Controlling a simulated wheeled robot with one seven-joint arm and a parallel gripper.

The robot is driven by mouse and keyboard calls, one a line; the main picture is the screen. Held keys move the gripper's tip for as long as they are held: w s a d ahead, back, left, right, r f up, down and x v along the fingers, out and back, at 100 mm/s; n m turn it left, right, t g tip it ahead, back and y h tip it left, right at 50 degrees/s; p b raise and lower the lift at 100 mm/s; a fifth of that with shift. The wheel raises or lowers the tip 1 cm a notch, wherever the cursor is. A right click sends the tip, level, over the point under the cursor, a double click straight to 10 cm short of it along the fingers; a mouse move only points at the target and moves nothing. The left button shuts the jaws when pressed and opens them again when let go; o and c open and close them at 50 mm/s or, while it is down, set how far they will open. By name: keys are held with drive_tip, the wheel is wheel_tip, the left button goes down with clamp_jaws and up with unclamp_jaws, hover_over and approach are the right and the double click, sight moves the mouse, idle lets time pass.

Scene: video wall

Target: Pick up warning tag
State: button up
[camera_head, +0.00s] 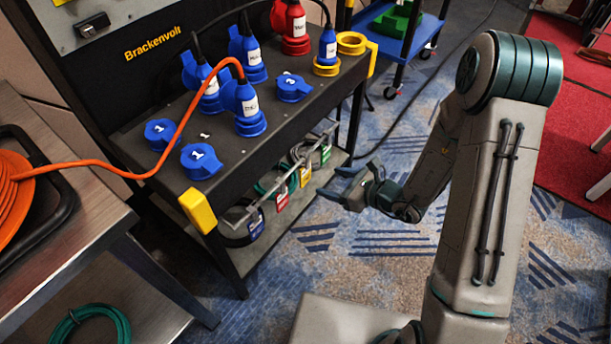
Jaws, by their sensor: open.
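Several small coloured tags hang in a row at the rail (262,190) under the black Brackenvolt stand's top. They are a dark blue tag (256,226), a red tag (282,197), a yellow tag (305,176) and a green tag (326,154). Their print is too small to read, so I cannot tell which is the warning tag. My gripper (334,182) is open and empty, just right of the yellow and green tags. Its fingers point left toward the row, with a visible gap to the tags.
The stand's top (235,140) overhangs the tags and carries blue and red plugs and caps. A yellow corner block (198,210) marks its front. A metal table (60,220) with an orange cable reel stands left. Carpet (370,255) below my gripper is clear.

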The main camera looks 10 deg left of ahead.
sight(306, 176)
drive_tip(key=b+x, duration=0.1)
drive_tip(key=x, duration=0.5)
drive_tip(key=shift+a+f, duration=0.1)
drive_tip(key=shift+a, duration=0.15)
drive_tip(key=b+x, duration=0.1)
drive_tip(key=x, duration=0.1)
drive_tip(key=b+x, duration=0.1)
drive_tip(key=x, duration=0.2)
drive_tip(key=shift+s+a+b, duration=0.15)
drive_tip(key=shift+s+b, duration=0.05)
drive_tip(key=shift+b, duration=0.15)
drive_tip(key=c, duration=1.1)
